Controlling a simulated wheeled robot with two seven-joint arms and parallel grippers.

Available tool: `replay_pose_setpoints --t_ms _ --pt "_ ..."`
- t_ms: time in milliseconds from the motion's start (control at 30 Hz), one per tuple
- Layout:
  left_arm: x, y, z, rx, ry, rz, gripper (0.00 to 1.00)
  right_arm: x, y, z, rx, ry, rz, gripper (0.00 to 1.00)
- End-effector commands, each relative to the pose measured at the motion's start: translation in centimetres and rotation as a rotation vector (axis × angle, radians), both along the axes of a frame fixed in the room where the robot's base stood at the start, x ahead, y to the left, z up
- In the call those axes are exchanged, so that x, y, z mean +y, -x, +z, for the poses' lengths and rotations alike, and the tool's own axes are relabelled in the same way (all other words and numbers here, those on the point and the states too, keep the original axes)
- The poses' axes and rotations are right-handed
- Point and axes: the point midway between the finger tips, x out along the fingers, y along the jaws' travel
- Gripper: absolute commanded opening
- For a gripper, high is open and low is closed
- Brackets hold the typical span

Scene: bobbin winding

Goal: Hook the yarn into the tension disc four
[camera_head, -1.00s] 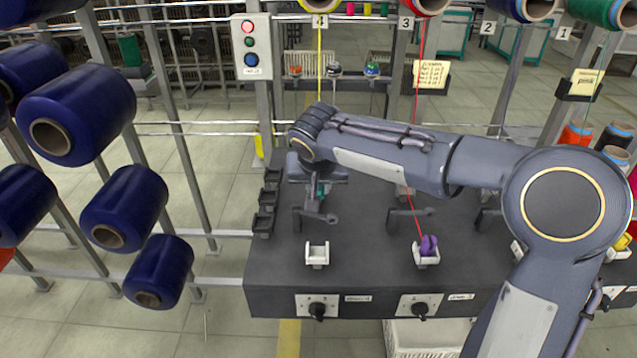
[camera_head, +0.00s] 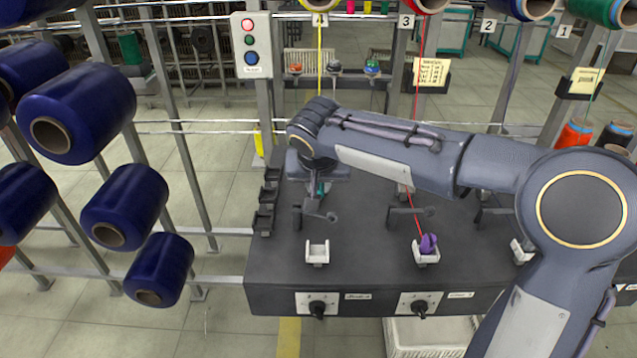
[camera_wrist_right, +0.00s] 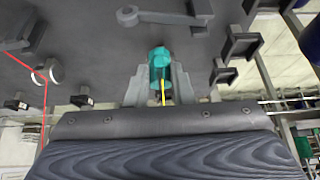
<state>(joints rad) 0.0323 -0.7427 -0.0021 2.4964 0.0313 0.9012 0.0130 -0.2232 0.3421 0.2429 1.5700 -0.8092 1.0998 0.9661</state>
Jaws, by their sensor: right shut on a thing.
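My right gripper (camera_wrist_right: 160,78) is shut on a teal piece (camera_wrist_right: 160,66), with yellow yarn (camera_wrist_right: 163,92) running from it. In the head view, the teal piece (camera_head: 320,187) shows just below my wrist, which hides most of the gripper. The yellow yarn (camera_head: 319,50) hangs from above at post 4 and passes behind my wrist. The station-four tension disc and its arm (camera_head: 315,211) stand just in front of the gripper on the dark machine top. The disc (camera_wrist_right: 128,16) shows beyond the fingertips in the wrist view, apart from the teal piece. My left gripper is out of view.
Red yarn (camera_head: 409,190) runs down at the neighbouring station to a purple piece (camera_head: 428,243) in a white holder. An empty white holder (camera_head: 317,254) stands at station four. Black brackets (camera_head: 266,196) line the machine's left edge.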

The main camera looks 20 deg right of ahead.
Motion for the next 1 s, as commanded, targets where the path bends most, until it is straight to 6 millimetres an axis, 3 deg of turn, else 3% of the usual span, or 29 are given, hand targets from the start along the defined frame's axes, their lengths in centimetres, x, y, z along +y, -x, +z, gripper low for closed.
replay_pose_setpoints --t_ms 600,1000 --pt "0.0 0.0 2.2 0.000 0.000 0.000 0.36 0.2 0.6 3.2 -0.001 0.000 -0.001 0.02" --pt "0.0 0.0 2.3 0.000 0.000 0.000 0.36 0.2 0.7 3.4 0.000 0.000 0.000 0.02"
